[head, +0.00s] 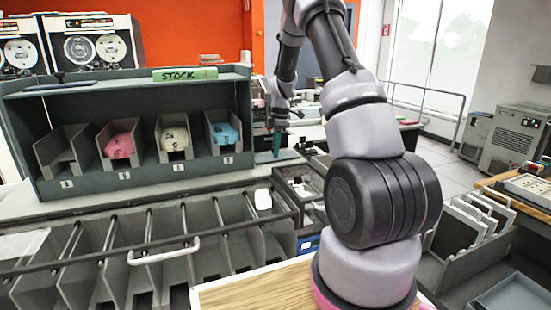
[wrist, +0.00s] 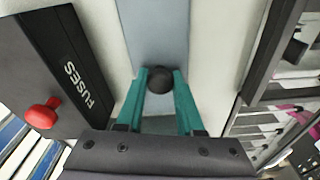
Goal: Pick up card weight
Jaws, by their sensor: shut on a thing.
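In the wrist view a round black knob (wrist: 159,79) sits between the two teal fingertips of my gripper (wrist: 160,76). My gripper is shut on this knob, which I take to be the top of the card weight. A flat blue-grey strip shows behind and below it; I cannot tell whether the strip is part of the weight. In the head view my gripper (head: 277,147) points down behind the right end of the stock shelf, its teal fingers low over the counter. The weight cannot be made out there.
A dark box marked FUSES (wrist: 75,70) with a red knob (wrist: 43,113) stands close on the left in the wrist view. The stock shelf (head: 180,75) holds pink, cream and blue card stacks in bins. A divided rack (head: 150,250) lies in front.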

